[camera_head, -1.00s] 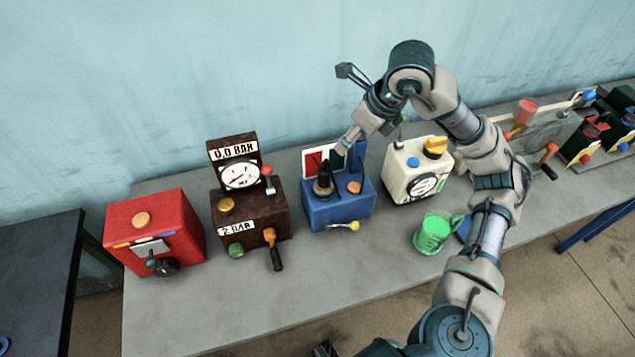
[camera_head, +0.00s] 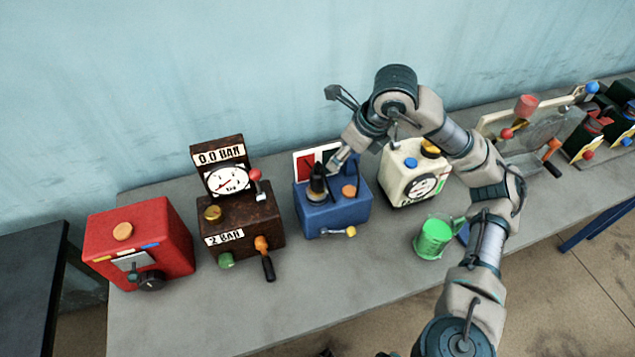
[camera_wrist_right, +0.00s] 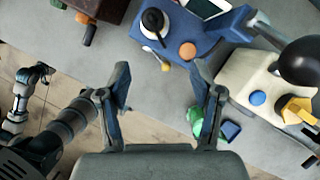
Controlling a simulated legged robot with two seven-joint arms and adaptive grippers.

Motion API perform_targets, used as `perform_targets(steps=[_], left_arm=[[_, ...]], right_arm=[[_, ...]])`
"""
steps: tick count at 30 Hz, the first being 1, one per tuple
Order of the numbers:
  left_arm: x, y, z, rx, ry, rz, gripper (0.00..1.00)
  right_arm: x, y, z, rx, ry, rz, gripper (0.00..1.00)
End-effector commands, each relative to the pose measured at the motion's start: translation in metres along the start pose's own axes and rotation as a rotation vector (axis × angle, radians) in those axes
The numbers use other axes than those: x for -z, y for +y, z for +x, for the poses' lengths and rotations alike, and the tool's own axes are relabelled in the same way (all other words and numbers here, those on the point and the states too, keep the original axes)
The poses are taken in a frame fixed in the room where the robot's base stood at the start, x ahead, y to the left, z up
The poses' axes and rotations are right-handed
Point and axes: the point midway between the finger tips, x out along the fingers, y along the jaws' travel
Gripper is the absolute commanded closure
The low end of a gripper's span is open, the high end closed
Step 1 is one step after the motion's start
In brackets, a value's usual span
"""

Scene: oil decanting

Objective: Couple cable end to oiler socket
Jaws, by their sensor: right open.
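A blue box (camera_head: 333,217) with a dark round fitting (camera_head: 316,184), a white-and-red panel and an orange knob stands mid-bench. In the right wrist view its black fitting (camera_wrist_right: 153,20) shows at the top. A dark cable-like loop shows at its right side, partly hidden by my arm. I cannot tell which part is the cable end or the oiler socket. My left gripper is not visible.
A cream canister (camera_head: 398,188) with a gauge and a yellow cap stands right of the blue box, and a green mug (camera_head: 434,238) in front. A brown gauge box (camera_head: 240,222) and a red box (camera_head: 140,242) stand left. The front bench strip (camera_head: 300,290) is clear.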

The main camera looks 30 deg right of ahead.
Motion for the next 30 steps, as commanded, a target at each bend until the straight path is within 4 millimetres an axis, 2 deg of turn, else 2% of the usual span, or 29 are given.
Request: perform_targets(steps=[1,3,12,17,26,30], left_arm=[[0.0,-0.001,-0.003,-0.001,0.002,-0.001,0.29],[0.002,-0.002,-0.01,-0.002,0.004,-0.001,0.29],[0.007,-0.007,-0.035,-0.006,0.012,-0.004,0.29],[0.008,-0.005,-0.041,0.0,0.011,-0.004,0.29],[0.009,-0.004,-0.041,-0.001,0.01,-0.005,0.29],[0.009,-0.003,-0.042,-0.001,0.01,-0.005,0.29]], right_arm=[[0.0,0.002,0.015,0.0,0.005,-0.001,0.35],[0.0,0.004,0.03,0.001,0.006,-0.001,0.35],[-0.004,0.011,0.084,0.008,0.004,-0.006,0.35],[-0.002,0.005,0.095,0.003,0.001,-0.004,0.35],[-0.002,0.002,0.096,0.001,-0.001,-0.001,0.35],[-0.005,0.006,0.108,0.003,0.002,-0.003,0.35]])
